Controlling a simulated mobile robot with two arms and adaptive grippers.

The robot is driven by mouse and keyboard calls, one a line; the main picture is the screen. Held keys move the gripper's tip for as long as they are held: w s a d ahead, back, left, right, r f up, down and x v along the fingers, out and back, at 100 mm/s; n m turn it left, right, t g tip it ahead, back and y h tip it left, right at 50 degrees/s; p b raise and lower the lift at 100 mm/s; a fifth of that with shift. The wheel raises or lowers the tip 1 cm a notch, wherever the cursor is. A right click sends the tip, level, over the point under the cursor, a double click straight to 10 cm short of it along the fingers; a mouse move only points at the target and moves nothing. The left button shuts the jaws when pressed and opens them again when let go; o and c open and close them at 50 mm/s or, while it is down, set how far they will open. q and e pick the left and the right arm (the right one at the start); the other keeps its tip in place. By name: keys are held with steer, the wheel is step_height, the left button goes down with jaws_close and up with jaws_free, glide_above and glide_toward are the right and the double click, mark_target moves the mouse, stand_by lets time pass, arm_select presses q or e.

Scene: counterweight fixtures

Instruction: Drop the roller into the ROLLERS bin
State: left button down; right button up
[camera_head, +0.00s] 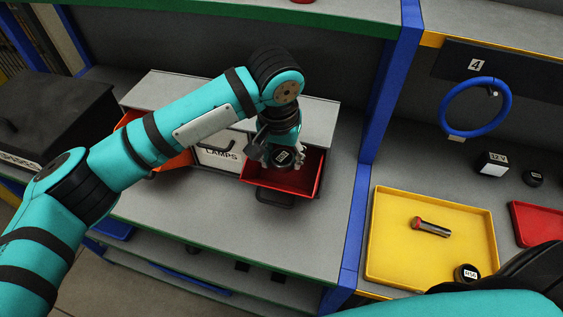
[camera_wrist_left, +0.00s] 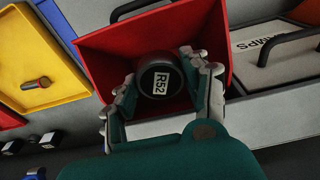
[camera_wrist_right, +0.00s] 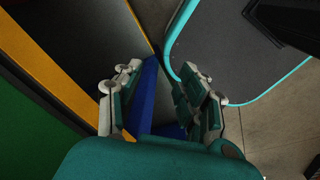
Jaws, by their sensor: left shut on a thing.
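The roller (camera_head: 284,158) is a short black cylinder with a white label. In the left wrist view the roller (camera_wrist_left: 160,80) shows its label as R52. My left gripper (camera_head: 279,152) is shut on it, with one finger on each side. It holds the roller over an open red bin (camera_head: 310,174), whose walls surround it in the left wrist view (camera_wrist_left: 108,58). I cannot read any name on this bin from here. My right gripper (camera_wrist_right: 160,85) is open and empty, away from the bins.
A yellow tray (camera_head: 384,250) on the right holds a flashlight-like item (camera_head: 432,229) and a black labelled cylinder (camera_head: 467,273). A blue upright (camera_head: 385,100) divides the shelves.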

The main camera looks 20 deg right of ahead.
mark_target(283, 170)
arm_select(q)
steer(key=shift+f, duration=0.25)
step_height(283, 170, down, 3)
steer(key=shift+d+f+p, duration=0.1)
steer(key=shift+f+p, duration=0.05)
steer(key=shift+p, duration=0.45)
steer(key=shift+f, duration=0.25)
arm_select(e)
steer(key=shift+w+a+r, duration=0.2)
steer(key=shift+a+r, duration=0.45)
arm_select(q)
steer(key=shift+f, duration=0.25)
arm_select(e)
steer(key=shift+d, duration=0.15)
